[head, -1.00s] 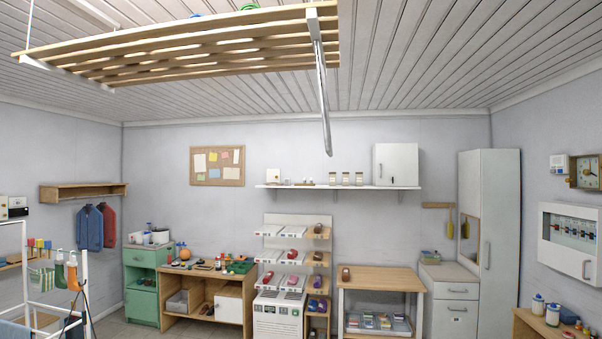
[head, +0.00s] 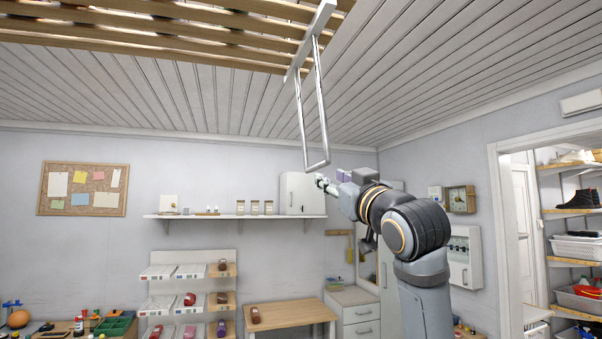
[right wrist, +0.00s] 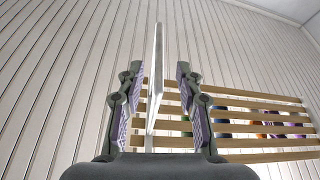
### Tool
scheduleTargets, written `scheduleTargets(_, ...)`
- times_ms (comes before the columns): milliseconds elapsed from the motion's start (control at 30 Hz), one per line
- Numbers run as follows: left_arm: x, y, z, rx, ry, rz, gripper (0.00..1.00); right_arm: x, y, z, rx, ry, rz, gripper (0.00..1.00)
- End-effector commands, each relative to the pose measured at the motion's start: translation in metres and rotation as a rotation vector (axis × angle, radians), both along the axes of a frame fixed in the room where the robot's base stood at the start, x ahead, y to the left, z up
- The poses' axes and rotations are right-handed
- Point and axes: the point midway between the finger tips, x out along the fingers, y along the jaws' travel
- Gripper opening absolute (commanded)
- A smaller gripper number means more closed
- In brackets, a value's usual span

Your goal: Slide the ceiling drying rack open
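The ceiling drying rack (head: 205,34) has wooden slats and hangs at the top of the head view. A pale bar (head: 308,42) runs along its right end. A long metal loop handle (head: 324,124) hangs down from this bar. My right gripper (head: 322,183) is raised near the loop's bottom end, seen small and from behind. In the right wrist view the gripper (right wrist: 155,80) is open, its padded fingers apart. The handle (right wrist: 157,60) shows edge-on between them in the picture, with no finger visibly closed on it. The slats (right wrist: 250,127) show behind. My left gripper is out of view.
A white wall shelf (head: 235,217) with jars and a cabinet stands on the back wall. A wooden table (head: 288,313) and a drawer unit (head: 355,312) are below. A doorway (head: 500,230) opens at the right. The air around the handle looks clear.

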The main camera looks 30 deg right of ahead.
Motion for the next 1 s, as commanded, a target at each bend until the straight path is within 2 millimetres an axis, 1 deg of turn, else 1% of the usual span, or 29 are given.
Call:
scheduleTargets(33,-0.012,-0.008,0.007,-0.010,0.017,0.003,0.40,0.006,0.000,0.007,0.001,0.001,0.002,0.36)
scheduleTargets(100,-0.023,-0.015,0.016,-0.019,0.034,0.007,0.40,0.019,-0.002,0.013,0.002,0.004,0.003,0.36)
scheduleTargets(233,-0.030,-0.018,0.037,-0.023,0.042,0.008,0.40,0.046,-0.006,0.025,0.003,0.005,0.004,0.36)
scheduleTargets(367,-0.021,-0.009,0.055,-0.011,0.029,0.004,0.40,0.069,-0.010,0.034,0.003,0.005,0.003,0.36)
scheduleTargets(500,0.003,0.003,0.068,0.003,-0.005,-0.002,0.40,0.086,-0.013,0.039,0.002,0.003,0.002,0.36)
scheduleTargets(567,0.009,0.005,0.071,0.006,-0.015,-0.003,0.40,0.090,-0.014,0.039,0.001,0.002,0.001,0.36)
scheduleTargets(633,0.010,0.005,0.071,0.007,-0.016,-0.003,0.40,0.093,-0.014,0.038,0.001,0.002,0.000,0.36)
scheduleTargets(767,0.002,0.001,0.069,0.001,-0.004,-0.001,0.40,0.093,-0.014,0.037,0.000,0.001,0.000,0.36)
scheduleTargets(867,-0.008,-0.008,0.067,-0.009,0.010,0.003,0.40,0.093,-0.014,0.037,0.001,0.001,0.001,0.36)
scheduleTargets(967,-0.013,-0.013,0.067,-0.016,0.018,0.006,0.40,0.093,-0.014,0.037,0.001,0.001,0.001,0.23)
scheduleTargets(1000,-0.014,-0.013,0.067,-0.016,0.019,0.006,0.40,0.093,-0.014,0.037,0.001,0.001,0.001,0.18)
